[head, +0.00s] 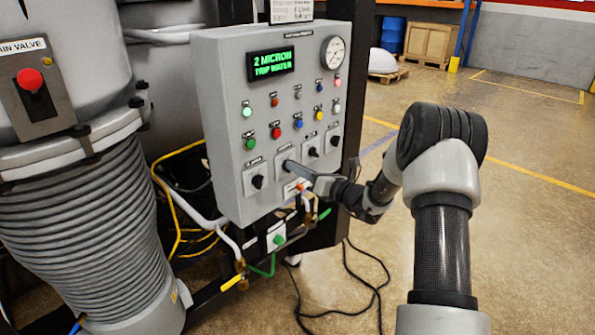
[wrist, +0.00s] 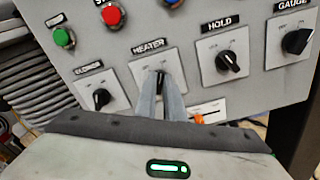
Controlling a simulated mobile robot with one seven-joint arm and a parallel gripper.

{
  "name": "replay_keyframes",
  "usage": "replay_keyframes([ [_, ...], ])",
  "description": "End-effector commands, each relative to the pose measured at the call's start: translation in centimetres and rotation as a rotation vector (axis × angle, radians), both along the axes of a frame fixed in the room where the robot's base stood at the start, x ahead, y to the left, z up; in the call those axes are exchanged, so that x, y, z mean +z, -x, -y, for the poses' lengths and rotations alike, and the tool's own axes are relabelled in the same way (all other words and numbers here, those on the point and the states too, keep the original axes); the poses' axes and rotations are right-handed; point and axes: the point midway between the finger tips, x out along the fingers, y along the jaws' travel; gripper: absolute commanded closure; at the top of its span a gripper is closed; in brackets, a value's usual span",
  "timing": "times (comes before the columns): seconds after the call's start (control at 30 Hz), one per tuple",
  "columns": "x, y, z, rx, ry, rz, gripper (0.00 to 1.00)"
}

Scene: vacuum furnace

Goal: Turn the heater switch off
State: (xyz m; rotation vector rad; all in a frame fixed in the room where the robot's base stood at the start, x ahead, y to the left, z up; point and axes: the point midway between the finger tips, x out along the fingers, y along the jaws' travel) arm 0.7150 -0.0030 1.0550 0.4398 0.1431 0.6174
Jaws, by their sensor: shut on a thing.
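The heater switch (wrist: 161,76) is a black rotary knob on a white plate under the label HEATER, in the lower row of the grey control panel (head: 222,115). In the wrist view my gripper (wrist: 162,85) has its two grey fingers on this knob, one on each side, and is shut on it. The fingers hide most of the knob, so its exact angle is hard to tell. In the head view my gripper (head: 290,167) reaches the panel's lower row from the right and covers the heater switch.
Similar black knobs sit close by: one on the left (wrist: 101,98), the HOLD knob (wrist: 228,62) and the GAUGE knob (wrist: 296,41) on the right. Green (wrist: 64,37) and red (wrist: 113,16) buttons are above. An orange-tipped part (wrist: 199,119) is just below right of the fingers. Floor at right is clear.

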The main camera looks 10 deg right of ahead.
Motion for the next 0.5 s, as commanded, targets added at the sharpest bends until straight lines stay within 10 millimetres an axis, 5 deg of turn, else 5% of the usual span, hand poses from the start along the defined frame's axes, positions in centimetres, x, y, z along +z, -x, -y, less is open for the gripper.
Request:
replay_keyframes([
  [0.5,-0.62,0.16,-0.20,0.000,0.349,0.256,1.00],
])
